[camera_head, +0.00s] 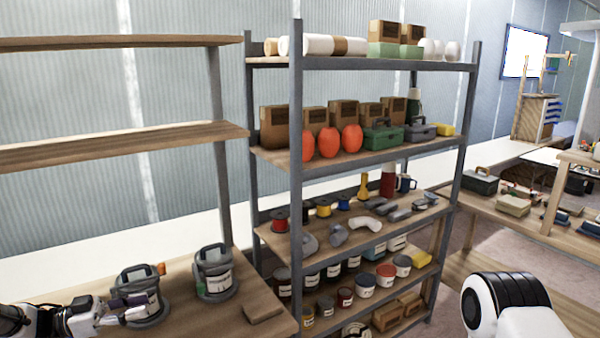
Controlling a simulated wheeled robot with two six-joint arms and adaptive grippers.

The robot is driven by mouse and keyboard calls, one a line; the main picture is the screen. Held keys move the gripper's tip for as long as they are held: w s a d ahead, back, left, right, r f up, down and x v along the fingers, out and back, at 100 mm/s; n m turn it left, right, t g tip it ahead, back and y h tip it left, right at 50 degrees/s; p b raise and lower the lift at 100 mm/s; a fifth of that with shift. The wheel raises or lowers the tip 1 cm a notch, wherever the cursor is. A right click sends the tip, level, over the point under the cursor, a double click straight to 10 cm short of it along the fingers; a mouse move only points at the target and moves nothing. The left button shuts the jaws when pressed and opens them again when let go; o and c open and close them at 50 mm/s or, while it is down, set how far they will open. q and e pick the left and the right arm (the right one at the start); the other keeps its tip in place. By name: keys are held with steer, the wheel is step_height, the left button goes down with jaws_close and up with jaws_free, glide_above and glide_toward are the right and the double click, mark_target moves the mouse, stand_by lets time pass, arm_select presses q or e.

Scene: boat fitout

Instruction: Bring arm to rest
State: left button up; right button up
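My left arm comes in low at the left edge, over the wooden bench. Its gripper (128,312) is at the near-left side of a grey machine with a handle (148,290). The fingers are small and overlap the machine, so I cannot tell whether they touch it or whether they are open or shut. My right arm shows only as a white and black rounded link (508,305) at the bottom right; its gripper is out of the picture.
A second grey machine (214,275) and a flat wooden block (264,312) are on the bench (190,318). A tall metal-framed rack (297,180) full of tins, boxes and orange buoys stands in the middle. A wooden table (485,205) with toolboxes is at the right.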

arm_select(q)
steer(key=w+d+f+n+t+y+b, duration=0.2)
steer(key=w+d+f+n+t+y, duration=0.15)
steer(key=d+f+n, duration=0.4)
steer(key=s+d+f+n+g+y+b, duration=0.1)
steer(key=s+d+f+y, duration=0.15)
steer(key=f, duration=0.45)
steer(key=s+d+f+n+y+b, duration=0.2)
steer(key=s+f, duration=0.1)
steer(key=f, duration=0.5)
steer(key=s+d+f+n+g+y+b, duration=0.1)
steer(key=s+d+f+y, duration=0.15)
steer(key=f, duration=0.45)
steer(key=s+a+f+n+g+y+b, duration=0.1)
steer(key=s+f+g+y, duration=0.2)
steer(key=s, duration=1.1)
steer(key=s+a+f+n+g+y+b, duration=0.1)
steer(key=s+f+g, duration=0.4)
steer(key=s, duration=0.9)
steer(key=f+y+b, duration=0.1)
steer(key=y, duration=0.1)
steer(key=shift+s+a+y, duration=0.2)
steer(key=shift+a+y, duration=0.15)
arm_select(e)
step_height(320, 180, down, 10)
steer(key=w, duration=0.1)
arm_select(q)
steer(key=shift+g, duration=0.25)
arm_select(e)
steer(key=shift+r, duration=0.1)
